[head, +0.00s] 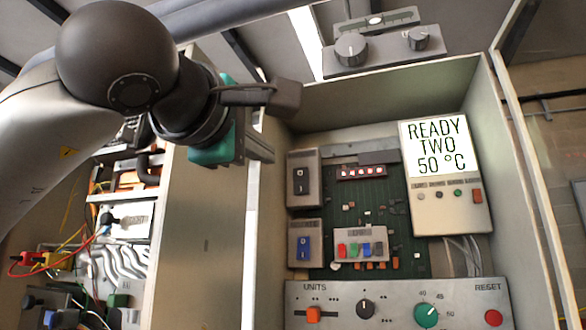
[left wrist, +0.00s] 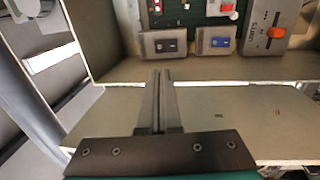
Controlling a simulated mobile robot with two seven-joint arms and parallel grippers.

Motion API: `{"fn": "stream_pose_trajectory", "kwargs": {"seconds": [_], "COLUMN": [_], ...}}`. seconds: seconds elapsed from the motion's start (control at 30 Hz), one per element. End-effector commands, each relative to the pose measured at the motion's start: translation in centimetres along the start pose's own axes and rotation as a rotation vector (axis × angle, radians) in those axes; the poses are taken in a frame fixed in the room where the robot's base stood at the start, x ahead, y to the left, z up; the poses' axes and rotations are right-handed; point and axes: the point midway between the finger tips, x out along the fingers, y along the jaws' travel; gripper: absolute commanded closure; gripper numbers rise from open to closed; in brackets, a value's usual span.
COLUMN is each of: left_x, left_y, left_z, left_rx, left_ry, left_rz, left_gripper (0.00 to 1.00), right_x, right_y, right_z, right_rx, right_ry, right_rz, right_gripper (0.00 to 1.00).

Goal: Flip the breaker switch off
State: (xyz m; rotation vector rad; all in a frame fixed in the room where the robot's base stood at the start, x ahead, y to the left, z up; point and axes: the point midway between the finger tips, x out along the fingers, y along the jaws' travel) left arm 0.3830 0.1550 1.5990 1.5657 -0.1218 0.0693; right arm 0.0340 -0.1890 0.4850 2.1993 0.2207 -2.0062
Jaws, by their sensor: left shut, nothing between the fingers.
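Two grey rocker switch modules sit on the left inside of the open grey cabinet. The upper has a black rocker (head: 302,181), the lower a blue rocker (head: 304,248). In the left wrist view the black rocker (left wrist: 166,46) and blue rocker (left wrist: 220,42) lie beyond the fingertips. I cannot tell from labels which is the breaker.
Below the circuit board is a control panel (head: 390,290) with an orange slider (head: 314,314), knobs and a red reset button (head: 493,318). Wired equipment (head: 115,250) fills the left.

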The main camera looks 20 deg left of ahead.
Motion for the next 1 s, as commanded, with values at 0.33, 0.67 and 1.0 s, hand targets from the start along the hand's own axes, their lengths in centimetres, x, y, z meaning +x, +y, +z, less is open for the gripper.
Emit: {"fn": "stream_pose_trajectory", "kwargs": {"seconds": [0.33, 0.67, 1.0], "left_x": [7.4, 11.9, 12.3], "left_y": [0.1, 0.1, 0.0], "left_z": [0.0, 0.0, 0.0], "left_rx": [0.000, 0.000, 0.000], "left_ry": [0.001, 0.000, 0.000], "left_rz": [-0.004, 0.000, 0.001], "left_gripper": [1.00, 1.00, 1.00], "right_x": [-1.7, -2.9, -2.9], "right_y": [0.0, 0.0, 0.0], "right_z": [-0.2, -0.3, -0.3], "right_rx": [0.000, 0.000, 0.000], "right_ry": [0.000, 0.000, 0.001], "right_rz": [0.000, 0.000, 0.000], "right_gripper": [0.33, 0.33, 0.33]}}
